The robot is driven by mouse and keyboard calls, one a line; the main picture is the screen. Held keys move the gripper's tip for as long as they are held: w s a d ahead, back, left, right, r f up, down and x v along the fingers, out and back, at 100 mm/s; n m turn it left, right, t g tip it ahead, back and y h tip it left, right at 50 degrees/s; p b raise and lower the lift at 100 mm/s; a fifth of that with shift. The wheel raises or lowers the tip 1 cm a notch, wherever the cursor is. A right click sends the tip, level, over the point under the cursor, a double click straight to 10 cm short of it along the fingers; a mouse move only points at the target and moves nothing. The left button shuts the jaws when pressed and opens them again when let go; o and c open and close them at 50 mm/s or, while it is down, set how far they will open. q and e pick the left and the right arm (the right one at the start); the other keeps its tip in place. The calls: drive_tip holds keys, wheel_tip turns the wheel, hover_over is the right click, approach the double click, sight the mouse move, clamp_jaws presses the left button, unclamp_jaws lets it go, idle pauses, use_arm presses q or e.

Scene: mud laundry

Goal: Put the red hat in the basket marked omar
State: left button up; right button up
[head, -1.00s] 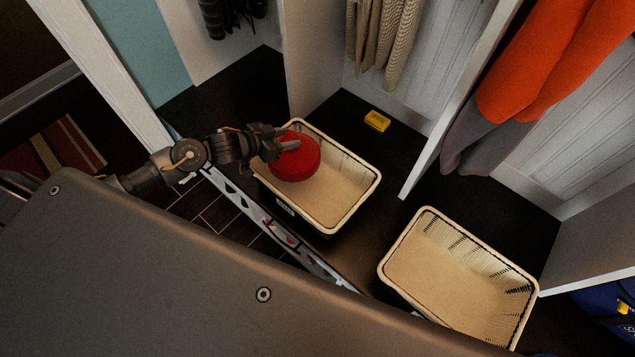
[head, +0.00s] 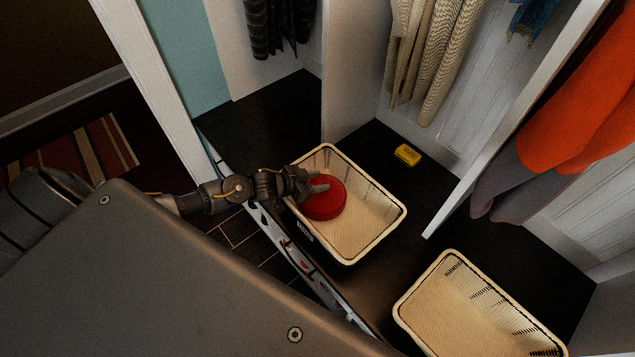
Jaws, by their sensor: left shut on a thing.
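The red hat (head: 325,203) is a round red shape at the left part of a cream basket (head: 381,196). My left gripper (head: 316,187) reaches in from the left and is shut on the hat, over the basket's left rim. The hat appears within the basket's opening; I cannot tell whether it touches the bottom. A small label (head: 305,232) shows on this basket's near side, too small to read. A second cream basket (head: 447,310) stands at the lower right, empty where visible. My right gripper is not in view.
A yellow box (head: 407,154) lies on the dark cubby floor behind the first basket. White dividers (head: 480,150) separate the cubbies. Beige knitwear (head: 432,60) and orange clothing (head: 575,120) hang above. A striped rug (head: 90,155) lies at the left.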

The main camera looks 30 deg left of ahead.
use_arm(q)
drive_tip(key=shift+f, duration=0.25)
drive_tip(key=shift+f, duration=0.15)
drive_tip(key=o, duration=1.2)
drive_tip(key=shift+o, duration=0.2)
drive_tip(key=shift+s+a+r, duration=0.15)
drive_tip(key=shift+s+r, duration=0.05)
drive_tip(key=shift+r, duration=0.05)
drive_tip(key=v, duration=1.1)
drive_tip(key=shift+s+a+r+p, duration=0.15)
drive_tip(key=shift+s+a+p, duration=0.05)
drive_tip(key=shift+p, duration=0.1)
